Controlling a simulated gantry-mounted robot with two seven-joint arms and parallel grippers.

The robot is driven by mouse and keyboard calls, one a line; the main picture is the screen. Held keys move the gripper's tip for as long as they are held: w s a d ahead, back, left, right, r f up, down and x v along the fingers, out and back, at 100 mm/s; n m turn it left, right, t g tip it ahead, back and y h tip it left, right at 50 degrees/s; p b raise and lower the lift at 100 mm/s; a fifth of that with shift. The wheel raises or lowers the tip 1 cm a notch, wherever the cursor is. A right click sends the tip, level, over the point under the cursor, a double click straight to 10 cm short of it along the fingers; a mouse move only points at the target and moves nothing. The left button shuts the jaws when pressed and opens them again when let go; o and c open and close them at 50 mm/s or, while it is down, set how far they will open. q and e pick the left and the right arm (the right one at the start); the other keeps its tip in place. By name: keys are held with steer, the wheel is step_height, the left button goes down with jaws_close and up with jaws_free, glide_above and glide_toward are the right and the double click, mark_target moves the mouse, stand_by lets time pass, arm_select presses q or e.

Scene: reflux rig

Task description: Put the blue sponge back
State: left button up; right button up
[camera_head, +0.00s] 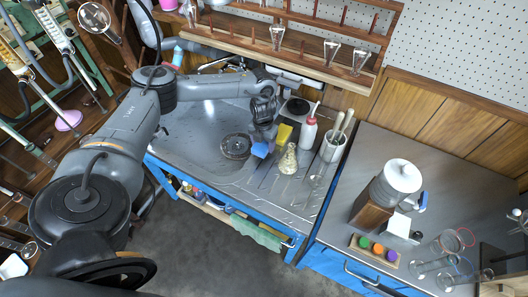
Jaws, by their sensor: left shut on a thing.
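My left gripper (263,136) reaches over the metal sink counter from the back left and points down. It is shut on the blue sponge (260,149), which shows just below the fingers. I cannot tell whether the sponge touches the counter. A yellow sponge (285,132) is just to the right of the gripper. My right gripper is not in view.
A dark round drain or dish (236,146) lies left of the sponge. A beige brush or flask-like item (288,159), a white bottle with a red tip (308,132) and a white holder with tools (332,148) stand right. A wooden glassware rack (300,54) is behind.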

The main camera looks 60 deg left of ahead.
mark_target(263, 150)
arm_select(q)
step_height(263, 150, down, 5)
steer(key=shift+b, duration=0.6)
steer(key=shift+f, duration=0.1)
steer(key=o, duration=1.1)
